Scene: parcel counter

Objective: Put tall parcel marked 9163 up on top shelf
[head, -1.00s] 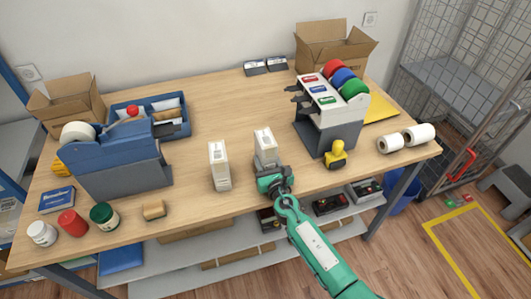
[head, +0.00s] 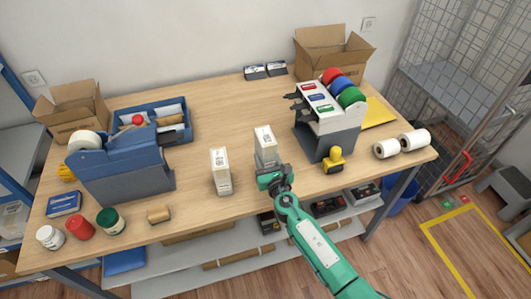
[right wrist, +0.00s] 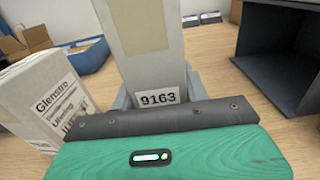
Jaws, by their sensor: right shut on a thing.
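The tall pale parcel marked 9163 (head: 265,140) stands upright in my right gripper (head: 272,178), near the front middle of the counter. In the right wrist view the parcel (right wrist: 150,45) shows its 9163 label just above the gripper (right wrist: 160,112). The gripper is shut on its lower part; the fingertips are mostly hidden. A similar white parcel (head: 221,172) stands to its left, apart from it; its printed side shows in the wrist view (right wrist: 40,100). My left gripper is out of view. Part of a blue-framed shelf unit (head: 15,178) shows at the left edge; its top shelf cannot be made out.
A blue tape dispenser (head: 125,170) and several jars stand left on the counter (head: 195,115). Open cartons stand at the back corners.

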